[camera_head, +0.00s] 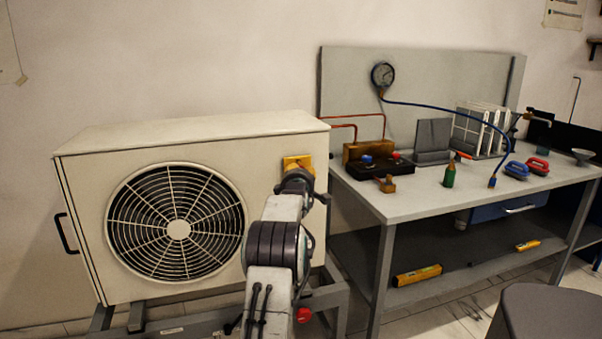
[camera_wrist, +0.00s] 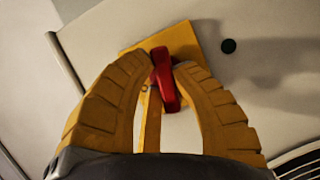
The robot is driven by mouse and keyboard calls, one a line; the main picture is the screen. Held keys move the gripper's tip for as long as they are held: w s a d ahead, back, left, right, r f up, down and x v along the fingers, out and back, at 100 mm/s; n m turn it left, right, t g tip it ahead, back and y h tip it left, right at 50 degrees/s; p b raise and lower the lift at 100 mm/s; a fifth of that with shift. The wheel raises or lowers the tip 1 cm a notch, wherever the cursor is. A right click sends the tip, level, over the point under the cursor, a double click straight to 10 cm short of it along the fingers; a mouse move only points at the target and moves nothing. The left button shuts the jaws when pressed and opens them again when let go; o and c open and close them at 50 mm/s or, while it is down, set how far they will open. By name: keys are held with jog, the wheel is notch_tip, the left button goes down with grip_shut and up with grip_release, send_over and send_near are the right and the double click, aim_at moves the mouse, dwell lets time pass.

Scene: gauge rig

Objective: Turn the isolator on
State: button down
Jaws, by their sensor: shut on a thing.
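The isolator is a yellow plate (camera_wrist: 183,42) with a red handle (camera_wrist: 164,78), fixed to the front of the cream outdoor unit. In the wrist view the handle stands nearly upright in the picture, tilted slightly. My gripper (camera_wrist: 162,66) has its two yellow ribbed fingers on either side of the red handle, shut on it. In the head view the yellow isolator plate (camera_head: 298,163) shows above my wrist. My gripper and arm hide the red handle there.
The outdoor unit (camera_head: 85,180) has a round fan grille. A workbench (camera_head: 400,205) at right holds a manifold block, a green bottle, a rack and a blue hose to a gauge (camera_head: 383,75). A dark stool (camera_head: 555,312) stands at front right.

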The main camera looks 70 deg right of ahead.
jog(key=shift+m, duration=0.4)
jog(key=c, duration=1)
grip_release()
jog(key=shift+a, duration=0.1)
jog(key=shift+v, duration=5.85)
jog(key=shift+r, duration=0.1)
